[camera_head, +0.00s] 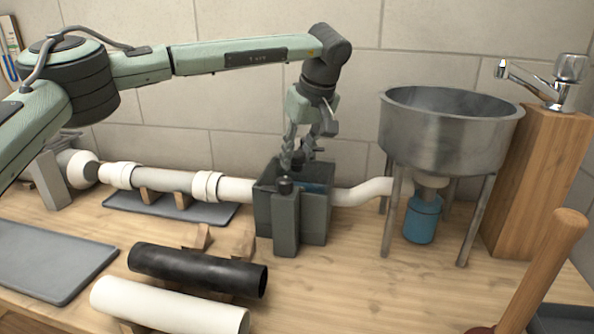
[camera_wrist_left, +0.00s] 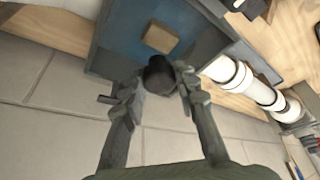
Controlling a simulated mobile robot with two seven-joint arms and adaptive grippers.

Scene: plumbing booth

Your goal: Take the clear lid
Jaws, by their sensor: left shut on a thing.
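The clear lid is hard to make out; its dark knob (camera_wrist_left: 158,76) shows between the fingertips in the left wrist view. My left gripper (camera_head: 302,160) is over the grey tank (camera_head: 318,222) in the head view, fingers pointing down, shut on that knob. In the left wrist view, my left gripper (camera_wrist_left: 157,84) has one finger on each side of the knob. The lid's clear pane cannot be told apart from the tank opening, so I cannot tell whether it rests on the rim. Blue water and a tan block (camera_wrist_left: 161,37) show in the tank. My right gripper is not in view.
White pipes (camera_head: 178,181) join the tank from the left, and a curved pipe (camera_head: 362,191) joins it to the steel basin (camera_head: 452,135). A dark post stands at the tank's front. A black pipe (camera_head: 197,268) and a white pipe (camera_head: 165,306) lie in front. A plunger handle (camera_head: 545,270) rises at right.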

